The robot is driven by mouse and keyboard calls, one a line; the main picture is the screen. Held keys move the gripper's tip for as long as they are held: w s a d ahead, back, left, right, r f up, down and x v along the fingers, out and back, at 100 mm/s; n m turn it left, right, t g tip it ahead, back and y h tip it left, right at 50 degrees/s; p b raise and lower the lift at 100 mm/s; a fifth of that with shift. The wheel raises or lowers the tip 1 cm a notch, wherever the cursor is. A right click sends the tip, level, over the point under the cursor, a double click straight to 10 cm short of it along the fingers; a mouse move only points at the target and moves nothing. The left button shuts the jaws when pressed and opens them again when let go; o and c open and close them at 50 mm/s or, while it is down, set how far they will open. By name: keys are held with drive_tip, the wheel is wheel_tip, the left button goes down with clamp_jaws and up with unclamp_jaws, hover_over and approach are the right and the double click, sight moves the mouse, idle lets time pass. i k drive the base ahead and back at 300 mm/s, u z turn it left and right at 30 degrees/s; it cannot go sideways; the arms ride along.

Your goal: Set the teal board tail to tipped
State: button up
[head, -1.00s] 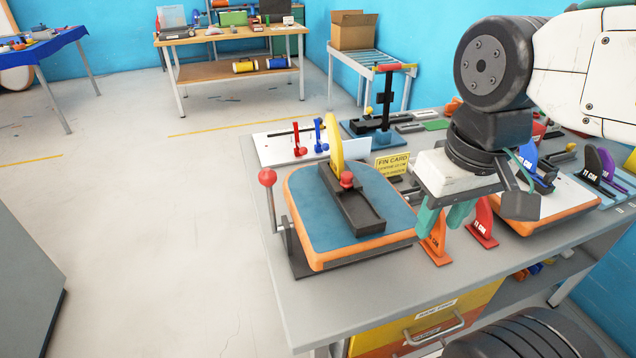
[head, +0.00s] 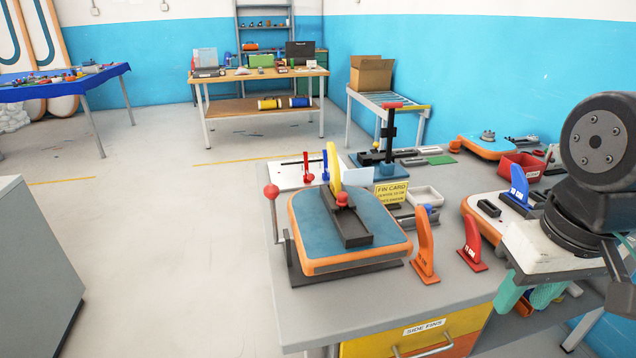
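The teal board tail (head: 378,212) has an orange rim and sits on a dark stand (head: 345,272) at the table's left front. It looks roughly level. A black fin box (head: 346,222) lies on its top, with a yellow fin (head: 334,168) upright at its back and a red knob (head: 342,199) on it. A lever with a red ball (head: 271,192) stands at the stand's left side. My gripper (head: 528,298) is at the right, apart from the board, pointing down.
An orange fin (head: 424,250) and a red fin (head: 472,245) stand between the board and my gripper. A second board with a blue fin (head: 516,187) is at the right. The yellow fin card (head: 390,193) stands behind. Floor left of the table (head: 300,320) is clear.

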sight(328, 238)
drive_tip(key=z, duration=0.8)
drive_tip(key=i, duration=0.4)
drive_tip(key=u, duration=2.3)
